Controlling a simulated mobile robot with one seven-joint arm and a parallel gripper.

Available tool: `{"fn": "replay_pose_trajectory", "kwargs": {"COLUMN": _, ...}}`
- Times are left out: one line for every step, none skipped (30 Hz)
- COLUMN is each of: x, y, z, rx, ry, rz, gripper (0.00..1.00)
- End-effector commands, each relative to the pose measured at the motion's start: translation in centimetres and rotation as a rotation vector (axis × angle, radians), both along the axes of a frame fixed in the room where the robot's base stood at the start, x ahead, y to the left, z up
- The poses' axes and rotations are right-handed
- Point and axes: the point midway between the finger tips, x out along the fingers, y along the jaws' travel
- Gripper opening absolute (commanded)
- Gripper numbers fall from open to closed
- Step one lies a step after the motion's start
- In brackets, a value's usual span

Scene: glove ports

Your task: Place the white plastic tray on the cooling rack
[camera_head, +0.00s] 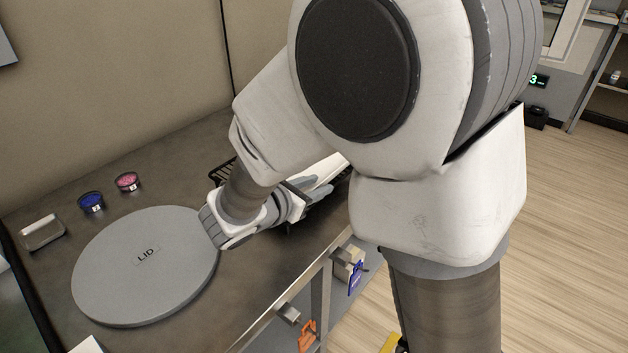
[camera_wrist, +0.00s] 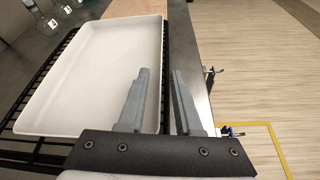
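The white plastic tray (camera_wrist: 95,75) is empty and lies over the black wire cooling rack (camera_wrist: 30,148), whose bars show along its left and near sides. In the head view the tray (camera_head: 326,168) and the rack (camera_head: 221,173) are partly hidden behind my arm. My gripper (camera_wrist: 160,74) is open, its two grey fingers apart. The left finger is over the tray's inside and the right finger is outside its right wall, with that wall in the gap. In the head view my gripper (camera_head: 322,188) is low at the tray.
A round grey lid (camera_head: 147,272) lies on the dark counter (camera_head: 262,282). Blue (camera_head: 91,202) and pink (camera_head: 128,182) small dishes and a clear container (camera_head: 42,232) stand behind it. Glassware (camera_wrist: 48,22) stands beyond the rack. The counter's edge runs close to the tray's right.

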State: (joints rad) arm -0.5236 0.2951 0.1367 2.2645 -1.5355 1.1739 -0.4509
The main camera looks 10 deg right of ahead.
Motion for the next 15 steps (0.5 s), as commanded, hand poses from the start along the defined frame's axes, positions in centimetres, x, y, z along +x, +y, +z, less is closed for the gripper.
{"fn": "replay_pose_trajectory", "kwargs": {"x": -0.2, "y": 0.3, "z": 0.5, "rx": 0.001, "ry": 0.000, "rz": 0.002, "gripper": 0.33}}
{"fn": "replay_pose_trajectory", "kwargs": {"x": -0.5, "y": 0.6, "z": 0.6, "rx": 0.002, "ry": 0.000, "rz": 0.003, "gripper": 0.33}}
{"fn": "replay_pose_trajectory", "kwargs": {"x": -1.0, "y": 1.1, "z": 0.9, "rx": 0.001, "ry": 0.000, "rz": 0.005, "gripper": 0.33}}
{"fn": "replay_pose_trajectory", "kwargs": {"x": -1.4, "y": 1.4, "z": 1.2, "rx": 0.001, "ry": -0.001, "rz": 0.005, "gripper": 0.33}}
{"fn": "replay_pose_trajectory", "kwargs": {"x": -1.9, "y": 1.8, "z": 1.4, "rx": 0.001, "ry": 0.000, "rz": 0.004, "gripper": 0.33}}
{"fn": "replay_pose_trajectory", "kwargs": {"x": -2.5, "y": 2.3, "z": 1.8, "rx": 0.001, "ry": 0.000, "rz": 0.007, "gripper": 0.33}}
{"fn": "replay_pose_trajectory", "kwargs": {"x": -3.0, "y": 2.8, "z": 2.1, "rx": 0.002, "ry": 0.000, "rz": 0.006, "gripper": 0.33}}
{"fn": "replay_pose_trajectory", "kwargs": {"x": -3.4, "y": 3.2, "z": 2.3, "rx": 0.002, "ry": 0.000, "rz": 0.006, "gripper": 0.33}}
{"fn": "replay_pose_trajectory", "kwargs": {"x": -4.1, "y": 3.7, "z": 2.7, "rx": 0.001, "ry": -0.001, "rz": 0.005, "gripper": 0.33}}
{"fn": "replay_pose_trajectory", "kwargs": {"x": -4.6, "y": 4.1, "z": 2.9, "rx": 0.001, "ry": -0.001, "rz": 0.006, "gripper": 0.33}}
{"fn": "replay_pose_trajectory", "kwargs": {"x": -5.0, "y": 4.5, "z": 3.1, "rx": 0.002, "ry": -0.001, "rz": 0.005, "gripper": 0.33}}
{"fn": "replay_pose_trajectory", "kwargs": {"x": -5.6, "y": 5.0, "z": 3.4, "rx": 0.001, "ry": -0.001, "rz": 0.005, "gripper": 0.33}}
{"fn": "replay_pose_trajectory", "kwargs": {"x": -6.0, "y": 5.3, "z": 3.6, "rx": 0.002, "ry": 0.000, "rz": 0.004, "gripper": 0.33}}
{"fn": "replay_pose_trajectory", "kwargs": {"x": -6.4, "y": 5.6, "z": 3.8, "rx": 0.001, "ry": 0.000, "rz": 0.004, "gripper": 0.33}}
{"fn": "replay_pose_trajectory", "kwargs": {"x": -6.8, "y": 6.0, "z": 4.0, "rx": 0.001, "ry": -0.001, "rz": 0.004, "gripper": 0.33}}
